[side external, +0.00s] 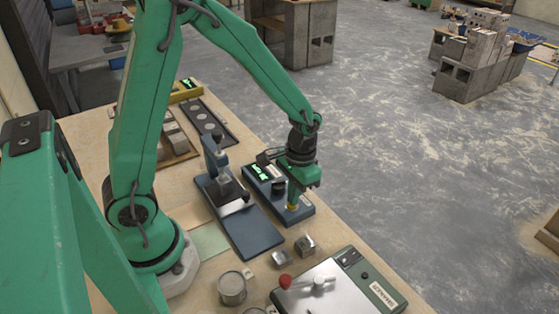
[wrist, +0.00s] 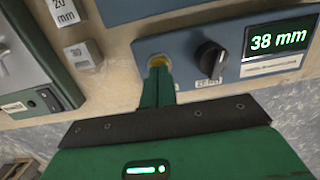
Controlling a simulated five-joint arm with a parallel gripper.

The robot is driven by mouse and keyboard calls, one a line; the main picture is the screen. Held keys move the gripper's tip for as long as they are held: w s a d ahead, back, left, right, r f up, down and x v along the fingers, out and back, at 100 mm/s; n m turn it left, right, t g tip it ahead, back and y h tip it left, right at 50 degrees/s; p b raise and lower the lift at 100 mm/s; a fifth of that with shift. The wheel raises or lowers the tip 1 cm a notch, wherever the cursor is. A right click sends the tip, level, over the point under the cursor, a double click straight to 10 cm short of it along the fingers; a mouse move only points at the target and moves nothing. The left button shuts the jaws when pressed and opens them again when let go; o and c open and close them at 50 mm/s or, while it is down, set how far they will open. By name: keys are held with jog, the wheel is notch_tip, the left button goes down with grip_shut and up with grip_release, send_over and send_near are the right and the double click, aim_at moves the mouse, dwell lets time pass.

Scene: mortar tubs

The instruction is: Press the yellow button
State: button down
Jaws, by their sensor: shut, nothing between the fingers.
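The yellow button (side external: 292,207) sits at the near end of a blue instrument box (side external: 304,212). My gripper (side external: 292,201) is shut and points down, with its tip right over the button. In the wrist view the closed fingertips (wrist: 160,76) cover much of the yellow button (wrist: 157,61), and a yellow rim shows around them. They look to be at the button, but I cannot tell whether it is pressed down. The same blue box (wrist: 185,45) carries a black knob (wrist: 211,57) and a lit display (wrist: 277,41) reading 38 mm.
A blue-based stand (side external: 247,226) lies left of the box. Small metal blocks (side external: 304,244), a metal cup (side external: 232,288) and a green-sided device (side external: 372,286) with a steel top are nearer the camera. The bench edge runs close along the box's right side.

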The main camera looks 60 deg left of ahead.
notch_tip(320, 180, up, 13)
jog(key=w, duration=0.1)
jog(key=shift+w+f, duration=0.2)
jog(key=shift+w, duration=0.1)
dwell(0.7)
notch_tip(320, 180, up, 6)
jog(key=f+t, duration=0.1)
jog(key=t, duration=0.2)
send_over(277, 210)
jog(key=s+a+r+t, duration=0.1)
jog(key=s+r+t, duration=0.1)
jog(key=s, duration=0.5)
jog(key=shift+r+t, duration=0.4)
jog(key=shift+t, duration=0.5)
